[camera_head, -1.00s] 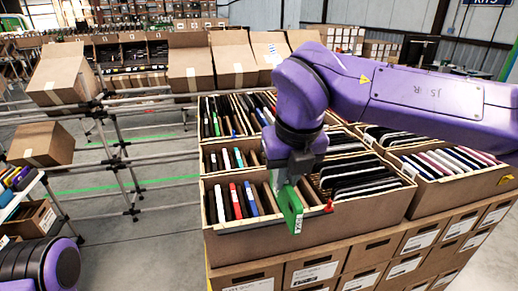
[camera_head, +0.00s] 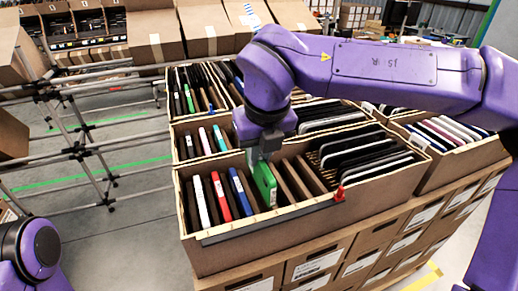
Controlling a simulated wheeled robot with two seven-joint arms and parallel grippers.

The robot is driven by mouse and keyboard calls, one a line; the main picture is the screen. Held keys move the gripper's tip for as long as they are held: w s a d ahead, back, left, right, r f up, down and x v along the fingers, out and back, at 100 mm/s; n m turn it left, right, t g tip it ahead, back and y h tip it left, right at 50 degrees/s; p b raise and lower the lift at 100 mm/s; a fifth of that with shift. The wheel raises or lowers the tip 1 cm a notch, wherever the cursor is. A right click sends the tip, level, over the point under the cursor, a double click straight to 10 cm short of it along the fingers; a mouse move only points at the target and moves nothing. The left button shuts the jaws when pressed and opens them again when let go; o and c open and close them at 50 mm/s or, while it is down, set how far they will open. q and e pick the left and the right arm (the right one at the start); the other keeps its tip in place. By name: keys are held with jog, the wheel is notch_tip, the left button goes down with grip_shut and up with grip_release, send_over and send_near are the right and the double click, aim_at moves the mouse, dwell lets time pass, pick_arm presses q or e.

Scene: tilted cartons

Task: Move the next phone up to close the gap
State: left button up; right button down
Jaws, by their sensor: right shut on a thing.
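My right gripper (camera_head: 262,155) hangs over the near carton (camera_head: 265,238) and is shut on a green phone (camera_head: 265,185). The green phone stands nearly upright in the carton, its lower part among the slots. To its left stand a blue phone (camera_head: 239,192), a red phone (camera_head: 220,196), a white phone (camera_head: 201,202) and a dark one. To its right are brown dividers (camera_head: 297,180) and several black phones (camera_head: 365,160). The gripper's fingertips are partly hidden. Of my left arm only a purple joint shows at the lower left; its gripper is out of view.
A red clip (camera_head: 340,193) sits on the near carton's front rim. More cartons of phones stand behind and at the right (camera_head: 455,135). Closed boxes (camera_head: 330,262) are stacked below. A metal pipe rack (camera_head: 75,150) stands at the left, with open floor beneath it.

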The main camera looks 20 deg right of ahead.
aim_at(258, 180)
jog(key=x, duration=0.1)
jog(key=b+x, duration=0.1)
jog(key=x, duration=0.1)
jog(key=shift+w+d+r, duration=0.1)
jog(key=shift+w+r, duration=0.05)
jog(key=shift+w, duration=0.2)
jog(key=shift+f+b, duration=0.35)
jog(key=shift+b, duration=0.05)
jog(key=shift+s+f+b, duration=0.45)
jog(key=shift+b, duration=0.1)
jog(key=shift+f, duration=0.4)
jog(key=shift+b+x, duration=1.05)
jog(key=shift+x, duration=0.1)
pick_arm(q)
notch_tip(258, 180, down, 6)
jog(key=shift+w, duration=0.25)
pick_arm(e)
jog(key=shift+s+f, duration=0.2)
jog(key=shift+s, duration=0.05)
pick_arm(q)
jog(key=shift+f+b, duration=0.25)
jog(key=shift+b, duration=0.1)
pick_arm(e)
jog(key=shift+f, duration=0.25)
jog(key=c, duration=1)
grip_release()
jog(key=shift+c, duration=0.2)
